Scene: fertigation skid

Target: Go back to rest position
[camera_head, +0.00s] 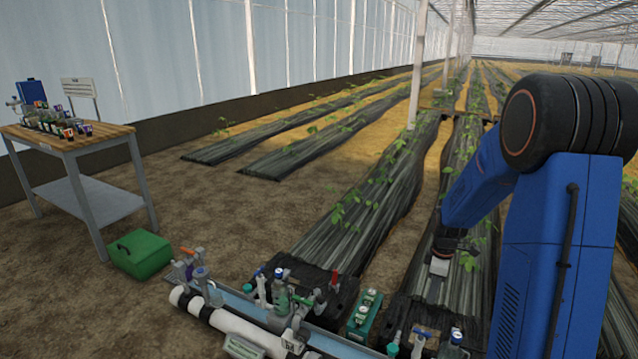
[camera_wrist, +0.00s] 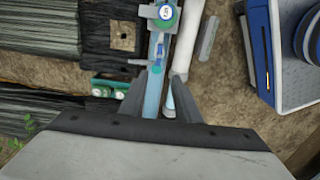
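My gripper (camera_head: 439,266) hangs below my blue arm in the head view, above the black-covered ground behind the skid (camera_head: 248,325). In the wrist view my gripper (camera_wrist: 163,88) points down with its two dark fingers apart. Between and beyond the fingers show a blue rail (camera_wrist: 152,98) and a white pipe (camera_wrist: 188,45) of the skid. Nothing is seen held between the fingers. How high the gripper is above the skid is hard to tell.
The skid carries valves, a green twin-gauge box (camera_head: 364,315) and fittings. A green case (camera_head: 141,254) lies on the soil beside a wooden-topped table (camera_head: 68,140) with bottles. Plant rows (camera_head: 375,190) run behind. Soil between table and rows is clear.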

